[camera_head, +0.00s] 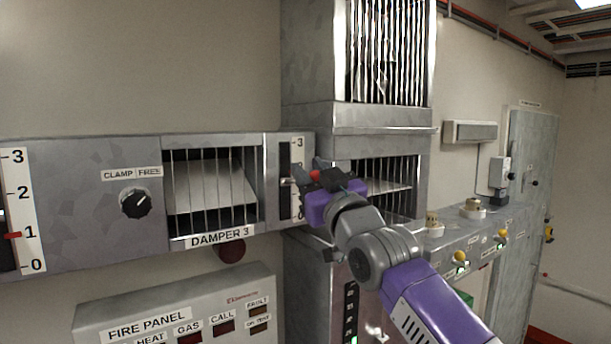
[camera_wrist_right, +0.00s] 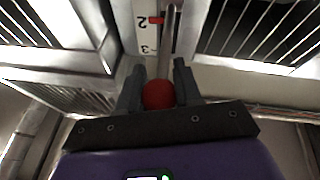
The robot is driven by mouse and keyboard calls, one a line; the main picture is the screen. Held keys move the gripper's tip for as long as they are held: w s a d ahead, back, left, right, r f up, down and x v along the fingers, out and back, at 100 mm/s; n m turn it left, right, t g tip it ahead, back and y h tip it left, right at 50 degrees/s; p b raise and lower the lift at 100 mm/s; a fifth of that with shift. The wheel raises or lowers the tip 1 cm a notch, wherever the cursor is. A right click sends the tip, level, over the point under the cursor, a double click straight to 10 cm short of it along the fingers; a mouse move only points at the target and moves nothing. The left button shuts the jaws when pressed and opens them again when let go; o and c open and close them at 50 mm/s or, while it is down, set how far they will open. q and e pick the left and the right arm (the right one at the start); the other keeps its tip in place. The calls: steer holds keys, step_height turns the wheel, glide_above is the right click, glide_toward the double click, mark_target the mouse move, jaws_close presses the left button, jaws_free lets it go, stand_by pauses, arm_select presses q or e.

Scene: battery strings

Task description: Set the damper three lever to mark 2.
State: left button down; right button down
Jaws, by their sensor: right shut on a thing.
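The damper 3 panel (camera_head: 212,236) is on the wall, with a lever slot (camera_head: 284,202) and a 0-to-3 scale at its right end. My right gripper (camera_head: 316,176) is at this slot, its fingers on either side of the lever's red ball knob (camera_head: 314,175). In the right wrist view the shut fingers hold the red knob (camera_wrist_right: 158,94), and the metal lever shaft (camera_wrist_right: 171,40) runs from it toward the panel. A red marker (camera_wrist_right: 156,20) lies beside mark 2 on the scale (camera_wrist_right: 142,32), about level with it. In the head view my gripper hides part of the scale. My left gripper is out of view.
A clamp/free knob (camera_head: 135,203) and a barred window (camera_head: 212,188) are left of the slot. Another scale (camera_head: 22,192) at the far left has a red marker near 1. A fire panel (camera_head: 180,310) is below. Barred ducts (camera_head: 390,50) stand close behind my right arm.

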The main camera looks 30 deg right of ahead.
steer(key=shift+r, duration=0.15)
steer(key=c, duration=1.2)
jaws_free()
steer(key=o, duration=0.4)
steer(key=shift+w, duration=0.1)
steer(key=b+v, duration=0.3)
steer(key=v, duration=0.4)
steer(key=shift+s+f+b, duration=0.3)
